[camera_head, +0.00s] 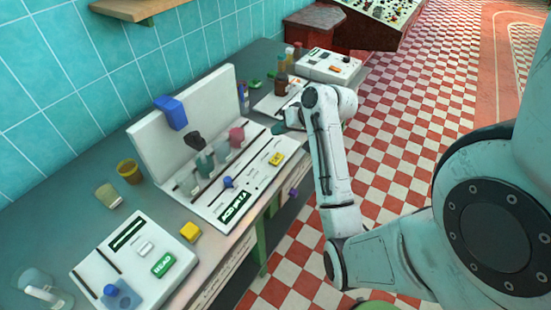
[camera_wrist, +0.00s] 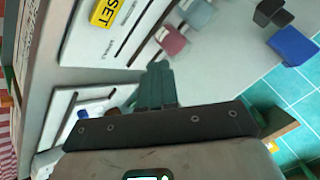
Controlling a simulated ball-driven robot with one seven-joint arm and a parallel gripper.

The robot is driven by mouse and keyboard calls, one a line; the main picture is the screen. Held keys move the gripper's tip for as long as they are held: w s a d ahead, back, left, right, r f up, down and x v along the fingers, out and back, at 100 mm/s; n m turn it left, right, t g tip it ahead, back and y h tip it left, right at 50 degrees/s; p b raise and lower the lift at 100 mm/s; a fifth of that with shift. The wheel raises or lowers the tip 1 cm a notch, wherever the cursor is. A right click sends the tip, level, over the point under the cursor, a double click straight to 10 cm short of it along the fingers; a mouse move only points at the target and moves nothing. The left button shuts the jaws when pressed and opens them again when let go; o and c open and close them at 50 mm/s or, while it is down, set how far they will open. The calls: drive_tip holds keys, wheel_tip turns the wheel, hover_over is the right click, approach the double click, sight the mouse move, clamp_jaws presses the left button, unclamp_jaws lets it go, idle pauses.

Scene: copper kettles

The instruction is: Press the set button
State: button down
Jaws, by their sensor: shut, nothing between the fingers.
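The yellow SET button (camera_head: 276,159) sits on the right part of the white middle panel (camera_head: 205,208). In the wrist view the button (camera_wrist: 107,12) shows at the top left, cut by the frame edge, with its black lettering readable. My gripper (camera_head: 278,129) is over the far right end of that panel, beyond the button in the head view and apart from it. In the wrist view its dark green fingers (camera_wrist: 156,82) are together and empty. The button is off to one side of the fingertips there.
The middle panel carries a blue knob (camera_head: 228,182), a display (camera_head: 233,207) and several cups. A blue block (camera_head: 171,112) is on its white backboard. A left device has a green READ button (camera_head: 163,264). A yellow block (camera_head: 190,232) lies between the devices. Bottles (camera_head: 281,65) stand beyond my gripper.

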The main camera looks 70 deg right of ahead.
drive_tip(key=b, duration=0.7)
hover_over(279, 159)
wheel_tip(279, 159, down, 7)
drive_tip(key=shift+r, duration=0.1)
drive_tip(key=shift+d+f+b, duration=0.1)
drive_tip(key=shift+f+b, duration=0.3)
drive_tip(key=shift+f, duration=0.55)
drive_tip(key=shift+f, duration=0.2)
idle(0.7)
drive_tip(key=shift+f, duration=0.2)
drive_tip(key=shift+s+f, duration=0.1)
drive_tip(key=shift+f, duration=0.35)
idle(1.0)
drive_tip(key=shift+r, duration=0.15)
drive_tip(key=shift+r+p, duration=0.75)
drive_tip(key=shift+p, duration=0.3)
wheel_tip(279, 159, up, 5)
drive_tip(key=p, duration=0.5)
